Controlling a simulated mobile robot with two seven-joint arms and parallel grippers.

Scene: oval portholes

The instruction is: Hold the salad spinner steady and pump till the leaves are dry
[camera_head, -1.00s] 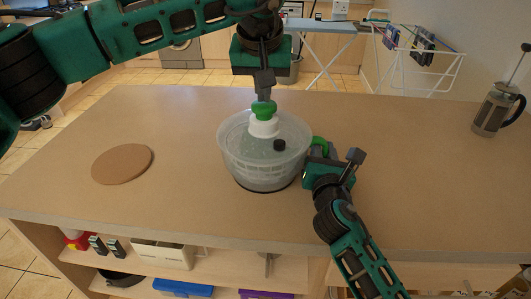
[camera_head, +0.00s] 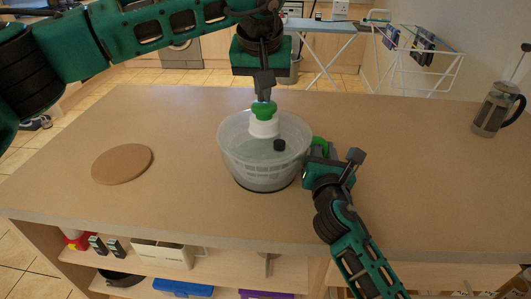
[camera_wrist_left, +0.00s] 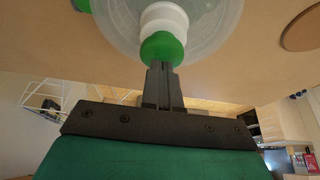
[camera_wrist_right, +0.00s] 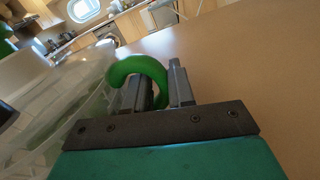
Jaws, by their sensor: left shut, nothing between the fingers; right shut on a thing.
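The salad spinner (camera_head: 252,165) stands upright on the worktop, a clear bowl with a paler basket inside. A white collar (camera_head: 264,127) with a green pump knob (camera_head: 264,110) rises from its lid, beside a black button (camera_head: 279,145). My left gripper (camera_head: 264,97) is shut and empty, pointing down with its tips at the knob's top; the left wrist view shows them against the knob (camera_wrist_left: 161,48). My right gripper (camera_wrist_right: 157,82) is shut on the green side handle (camera_wrist_right: 140,64) at the bowl's right. Leaves cannot be made out clearly through the plastic.
A round brown board (camera_head: 122,164) lies on the worktop (camera_head: 410,190) at the left. A French press (camera_head: 497,108) stands at the far right. The worktop between the spinner and these is clear. Shelves with boxes sit below the front edge.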

